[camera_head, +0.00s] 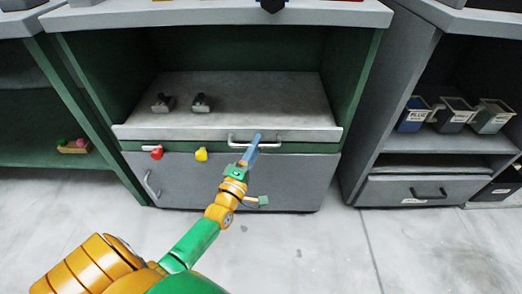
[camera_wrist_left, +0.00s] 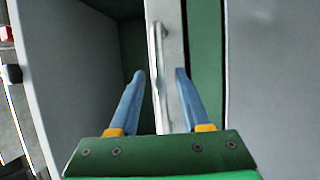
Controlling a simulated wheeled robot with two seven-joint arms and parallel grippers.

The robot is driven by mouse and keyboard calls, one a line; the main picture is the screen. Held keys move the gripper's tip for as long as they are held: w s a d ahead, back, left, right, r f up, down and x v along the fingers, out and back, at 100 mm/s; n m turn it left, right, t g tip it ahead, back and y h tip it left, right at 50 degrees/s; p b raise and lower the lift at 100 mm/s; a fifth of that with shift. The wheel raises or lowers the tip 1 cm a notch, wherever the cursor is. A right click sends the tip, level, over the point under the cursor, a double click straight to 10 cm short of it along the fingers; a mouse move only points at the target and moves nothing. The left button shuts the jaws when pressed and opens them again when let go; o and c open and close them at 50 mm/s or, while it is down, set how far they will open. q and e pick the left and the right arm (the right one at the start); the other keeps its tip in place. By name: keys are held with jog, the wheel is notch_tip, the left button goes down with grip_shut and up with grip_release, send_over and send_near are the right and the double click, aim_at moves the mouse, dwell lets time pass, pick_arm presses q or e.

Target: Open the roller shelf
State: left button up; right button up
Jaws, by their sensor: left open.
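The roller shelf (camera_head: 310,133) is a grey board with a pale front edge in the green cabinet. A metal bar handle (camera_head: 235,141) is on its front. My left gripper (camera_head: 254,143) is at the handle in the head view and covers part of it. In the left wrist view the gripper (camera_wrist_left: 158,72) has its two blue fingers apart, and the handle (camera_wrist_left: 157,45) shows between them beside the shelf's pale edge (camera_wrist_left: 171,20). I cannot tell whether the fingers touch the handle. My right gripper is in neither view.
Two small grey objects (camera_head: 201,103) stand on the shelf. A red knob (camera_head: 156,153) and a yellow knob (camera_head: 201,154) sit below its edge. A grey door (camera_head: 300,180) is underneath. Another cabinet (camera_head: 360,150) with bins stands right. The floor in front is clear.

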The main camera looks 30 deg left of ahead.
pick_arm(q)
jog(key=shift+w+a, duration=0.1)
jog(key=shift+w, duration=0.4)
grip_shut()
dwell(1.1)
